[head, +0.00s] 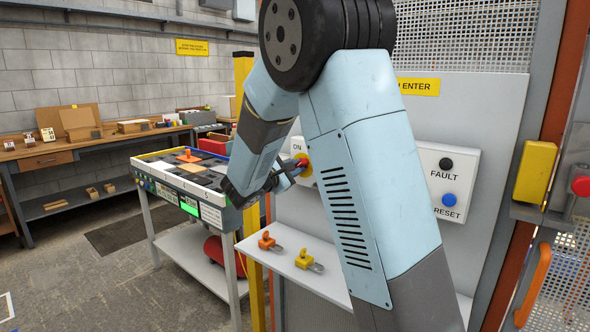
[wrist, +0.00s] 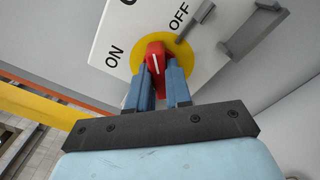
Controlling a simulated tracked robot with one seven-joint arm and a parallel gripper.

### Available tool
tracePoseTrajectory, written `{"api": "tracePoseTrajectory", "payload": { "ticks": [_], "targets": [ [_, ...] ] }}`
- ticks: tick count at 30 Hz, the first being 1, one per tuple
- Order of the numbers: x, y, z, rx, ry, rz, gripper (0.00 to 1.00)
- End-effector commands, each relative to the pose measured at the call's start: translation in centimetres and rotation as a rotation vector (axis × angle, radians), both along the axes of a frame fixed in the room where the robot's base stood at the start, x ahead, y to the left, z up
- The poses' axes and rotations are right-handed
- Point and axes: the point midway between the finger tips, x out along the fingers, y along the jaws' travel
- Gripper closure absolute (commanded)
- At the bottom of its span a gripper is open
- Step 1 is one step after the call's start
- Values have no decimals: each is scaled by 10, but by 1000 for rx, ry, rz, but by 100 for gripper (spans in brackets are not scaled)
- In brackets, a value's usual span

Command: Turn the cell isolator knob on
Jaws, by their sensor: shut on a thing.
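The isolator knob (wrist: 155,60) is red with a white line and sits on a yellow disc (wrist: 200,57) on a white box (wrist: 140,25). In the wrist view the ON label (wrist: 115,55) is left of the knob and the OFF label (wrist: 179,17) is above it. The white line points between the two labels. My gripper (wrist: 160,82) has its blue fingers on either side of the knob, shut on it. In the head view, the red knob (head: 301,160) and my gripper (head: 290,174) are partly hidden by my arm.
A shelf (head: 282,256) below holds an orange padlock (head: 266,241) and a yellow one (head: 304,259). A grey bracket (wrist: 255,30) juts out near OFF. A panel (head: 447,185) with FAULT and RESET buttons is to the right. A board table (head: 190,190) stands left.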

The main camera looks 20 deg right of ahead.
Motion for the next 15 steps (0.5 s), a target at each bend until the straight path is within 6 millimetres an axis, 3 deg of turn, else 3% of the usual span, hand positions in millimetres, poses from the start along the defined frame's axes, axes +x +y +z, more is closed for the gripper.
{"api": "tracePoseTrajectory", "payload": {
  "ticks": [15],
  "targets": [
    [-1, -3, -3, -282, 395, -5, 100]
  ]
}}
